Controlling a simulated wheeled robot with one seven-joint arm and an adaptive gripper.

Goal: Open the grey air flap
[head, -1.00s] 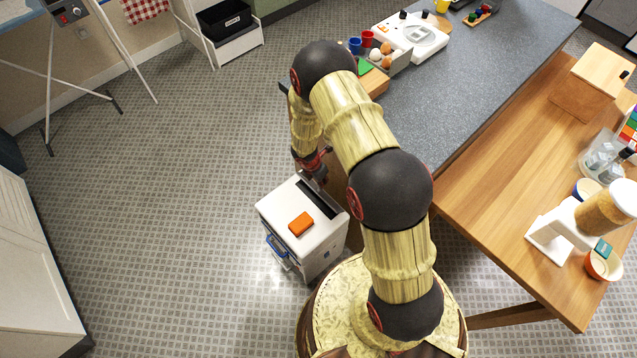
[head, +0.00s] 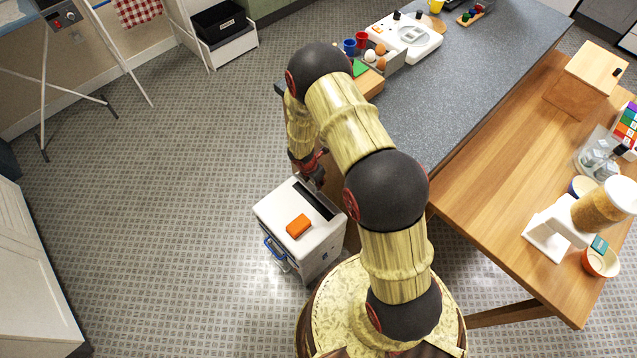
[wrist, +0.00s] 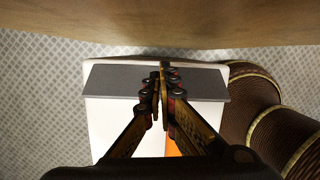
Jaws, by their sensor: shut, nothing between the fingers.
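A white box-shaped appliance (head: 275,215) stands on the floor beside the counter. The grey air flap (head: 315,199) is a dark strip along the far part of its top. In the wrist view the flap (wrist: 112,80) is a wide grey panel across the appliance, its middle hidden behind my fingers. I cannot tell how far it is tilted. My gripper (wrist: 161,70) is shut and empty, its fingertips over the flap's middle near the far edge. I cannot tell whether they touch. In the head view my gripper (head: 316,178) is partly hidden by my arm.
An orange block (head: 298,226) lies on the appliance top, and a blue handle (head: 272,248) is on its side. A grey counter (head: 450,85) and wooden table (head: 500,180) are to the right. The tiled floor (head: 150,220) to the left is clear.

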